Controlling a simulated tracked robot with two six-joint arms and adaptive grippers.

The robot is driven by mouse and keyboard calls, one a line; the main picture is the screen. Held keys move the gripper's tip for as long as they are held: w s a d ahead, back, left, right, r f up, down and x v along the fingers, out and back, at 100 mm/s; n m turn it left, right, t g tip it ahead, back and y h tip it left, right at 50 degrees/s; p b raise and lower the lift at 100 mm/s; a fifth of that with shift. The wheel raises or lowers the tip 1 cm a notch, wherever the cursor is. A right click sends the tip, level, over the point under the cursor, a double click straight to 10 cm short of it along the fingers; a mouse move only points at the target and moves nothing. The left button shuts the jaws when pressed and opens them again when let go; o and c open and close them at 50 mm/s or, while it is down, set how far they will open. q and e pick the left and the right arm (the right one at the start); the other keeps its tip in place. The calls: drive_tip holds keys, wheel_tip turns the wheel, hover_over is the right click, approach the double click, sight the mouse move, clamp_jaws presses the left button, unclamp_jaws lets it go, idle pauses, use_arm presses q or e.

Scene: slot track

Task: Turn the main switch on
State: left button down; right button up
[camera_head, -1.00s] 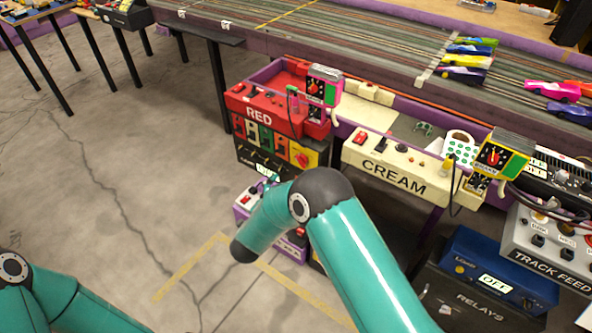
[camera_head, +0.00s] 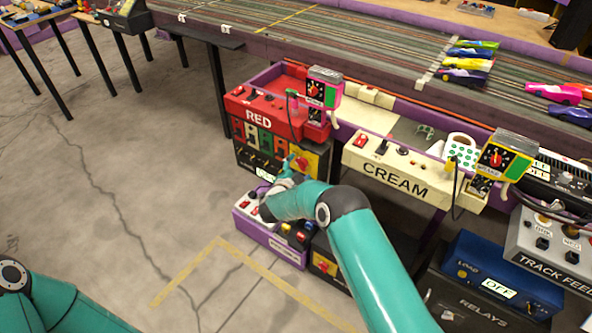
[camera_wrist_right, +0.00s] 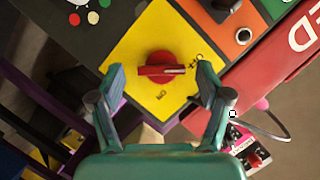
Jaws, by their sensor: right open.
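A red rotary switch (camera_wrist_right: 161,70) sits on a yellow plate (camera_wrist_right: 150,35) in the right wrist view, with small dark lettering beside it. The same yellow plate (camera_head: 308,160) shows on the front of the RED station in the head view, partly hidden by my right gripper. My right gripper (camera_head: 295,165) is open in front of it. In the right wrist view its fingers (camera_wrist_right: 160,85) stand on either side of the red knob, apart from it. My left gripper is out of view; only my left arm shows at the lower left.
The red RED box (camera_head: 262,112) stands above the yellow plate. A purple box with buttons (camera_head: 270,240) stands on the floor below my right arm. The CREAM panel (camera_head: 390,180) is to the right, and a blue load box (camera_head: 495,270) beyond it.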

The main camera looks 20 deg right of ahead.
drive_tip(key=c, duration=1.2)
drive_tip(key=shift+o, duration=0.2)
drive_tip(key=shift+d+f+m+t+h+b, duration=0.2)
drive_tip(key=shift+m+t+h+b, duration=0.55)
drive_tip(key=shift+m+b, duration=2.95)
drive_tip(key=shift+a+f+m+t+h+b, duration=0.15)
drive_tip(key=shift+f+m+t+h+b, duration=0.55)
drive_tip(key=shift+m+b, duration=2.95)
drive_tip(key=shift+d+r+m+t+h+b, duration=0.1)
drive_tip(key=shift+m+t+h+b, duration=0.7)
drive_tip(key=shift+b, duration=5.4)
drive_tip(key=shift+m+t+y, duration=0.25)
drive_tip(key=shift+m+y, duration=0.1)
drive_tip(key=shift+m, duration=0.2)
drive_tip(key=o, duration=1.2)
drive_tip(key=shift+c, duration=0.2)
drive_tip(key=shift+r, duration=0.1)
